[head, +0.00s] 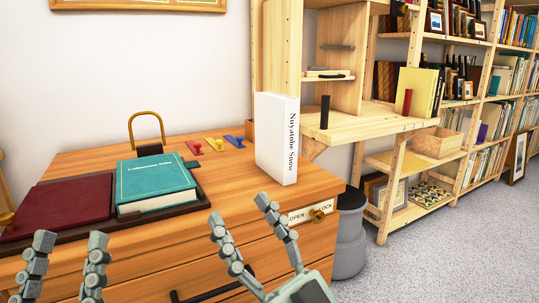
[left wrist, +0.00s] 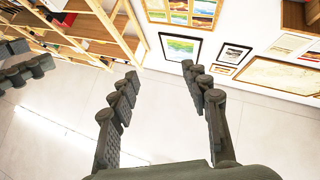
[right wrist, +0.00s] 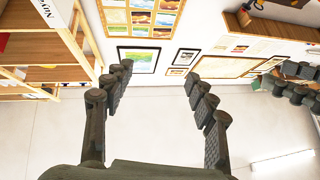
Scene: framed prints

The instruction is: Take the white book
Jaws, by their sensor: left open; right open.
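The white book (head: 277,138) stands upright on the right part of the wooden cabinet top, its spine with black lettering facing me. Its lettered spine also shows at the upper left of the right wrist view (right wrist: 50,13). My right gripper (head: 243,212) is open and empty, in front of the cabinet, nearer to me than the book and apart from it. My left gripper (head: 68,241) is open and empty, further left in front of the cabinet. Both grippers show spread fingers with nothing between them in the wrist views.
A teal book (head: 156,184) and a dark red book (head: 60,207) lie on a dark tray on the cabinet. A wooden shelf (head: 365,127) adjoins at right.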

